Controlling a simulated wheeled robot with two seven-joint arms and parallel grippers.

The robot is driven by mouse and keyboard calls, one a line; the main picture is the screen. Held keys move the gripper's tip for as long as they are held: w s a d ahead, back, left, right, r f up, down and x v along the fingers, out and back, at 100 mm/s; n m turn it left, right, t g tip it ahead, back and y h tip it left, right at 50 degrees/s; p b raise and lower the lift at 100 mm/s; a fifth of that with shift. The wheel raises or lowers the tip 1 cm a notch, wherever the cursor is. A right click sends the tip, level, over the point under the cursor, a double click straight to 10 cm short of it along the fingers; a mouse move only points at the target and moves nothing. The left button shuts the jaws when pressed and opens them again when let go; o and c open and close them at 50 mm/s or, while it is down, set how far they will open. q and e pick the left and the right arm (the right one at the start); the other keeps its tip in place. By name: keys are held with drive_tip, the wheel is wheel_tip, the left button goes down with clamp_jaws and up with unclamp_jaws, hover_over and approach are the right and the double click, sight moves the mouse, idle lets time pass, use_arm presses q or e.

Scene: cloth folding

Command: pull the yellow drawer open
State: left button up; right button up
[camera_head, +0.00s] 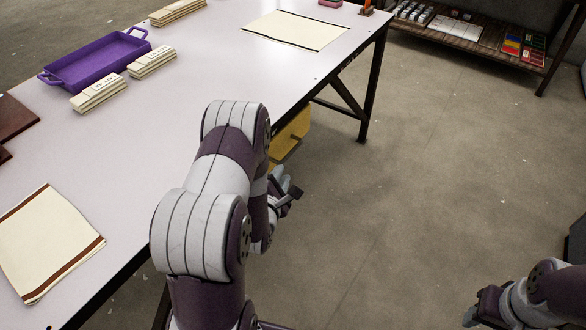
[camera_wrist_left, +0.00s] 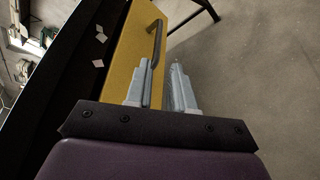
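The yellow drawer (camera_head: 290,137) is under the table's right side, partly hidden behind my left arm in the head view. In the left wrist view its yellow front (camera_wrist_left: 128,55) runs up the picture, with a dark bar handle (camera_wrist_left: 158,42) on it. My left gripper (camera_wrist_left: 162,68) is open, its two grey fingers apart. The handle's lower end is close to the left fingertip; I cannot tell whether they touch. The gripper (camera_head: 290,190) also shows beside the table, below the drawer in the head view. My right gripper (camera_head: 478,312) is at the bottom right, away from the drawer, its fingers unclear.
The white table (camera_head: 180,140) holds a purple tray (camera_head: 95,62), stacks of pale blocks and cream cloths (camera_head: 45,240). A table leg (camera_head: 370,85) stands beyond the drawer. A low shelf (camera_head: 480,45) is at the back right. The floor right of the table is clear.

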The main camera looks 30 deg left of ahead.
sight(290, 155)
use_arm(q)
drive_tip(key=b+x, duration=0.1)
drive_tip(key=x, duration=0.3)
drive_tip(key=b+x, duration=0.1)
drive_tip(key=x, duration=0.2)
drive_tip(key=b+x, duration=0.1)
drive_tip(key=x, duration=0.3)
drive_tip(key=shift+w+a+r, duration=0.1)
drive_tip(key=shift+w+r, duration=0.1)
drive_tip(key=shift+w, duration=0.2)
clamp_jaws()
